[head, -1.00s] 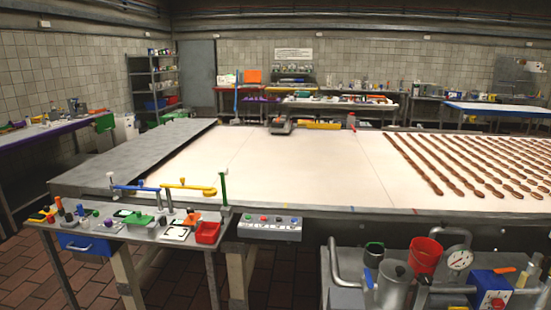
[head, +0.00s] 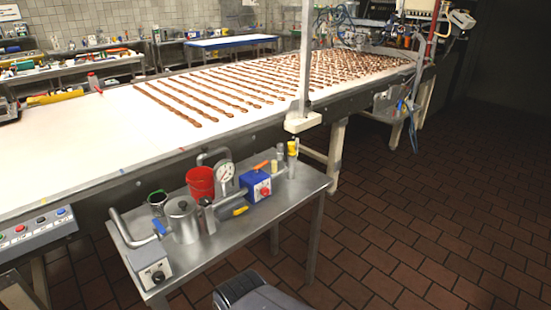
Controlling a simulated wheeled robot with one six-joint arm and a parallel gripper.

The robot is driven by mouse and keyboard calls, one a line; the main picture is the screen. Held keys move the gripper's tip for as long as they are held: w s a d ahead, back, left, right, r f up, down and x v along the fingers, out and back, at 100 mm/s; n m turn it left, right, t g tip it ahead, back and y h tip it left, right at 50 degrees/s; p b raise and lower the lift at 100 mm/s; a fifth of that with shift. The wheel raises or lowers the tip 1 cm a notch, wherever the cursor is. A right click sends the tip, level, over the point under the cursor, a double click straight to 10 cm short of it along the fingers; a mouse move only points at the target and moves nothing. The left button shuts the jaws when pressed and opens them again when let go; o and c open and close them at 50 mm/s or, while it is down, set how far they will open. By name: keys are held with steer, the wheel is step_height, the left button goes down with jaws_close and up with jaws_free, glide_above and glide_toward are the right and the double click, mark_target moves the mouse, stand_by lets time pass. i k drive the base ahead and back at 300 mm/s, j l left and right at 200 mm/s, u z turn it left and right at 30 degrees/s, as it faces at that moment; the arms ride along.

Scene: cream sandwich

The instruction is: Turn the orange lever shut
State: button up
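A small orange lever (head: 262,165) shows in the head view on the steel side table, just above a blue box with a red knob (head: 257,186). It is tilted, its right end higher. It is too small to tell whether the lever is open or shut. A round pressure gauge (head: 225,172) stands to its left. My gripper cannot be made out; only a dark grey part, probably mine, shows at the bottom edge, apart from the table.
The steel side table (head: 222,243) also holds a red bucket (head: 200,182), a metal pot (head: 182,218) and bent pipes. Behind it runs a long white conveyor (head: 110,128) with rows of brown strips. The tiled floor (head: 420,245) on the right is clear.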

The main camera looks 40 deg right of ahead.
mark_target(256, 169)
steer(key=z, duration=1)
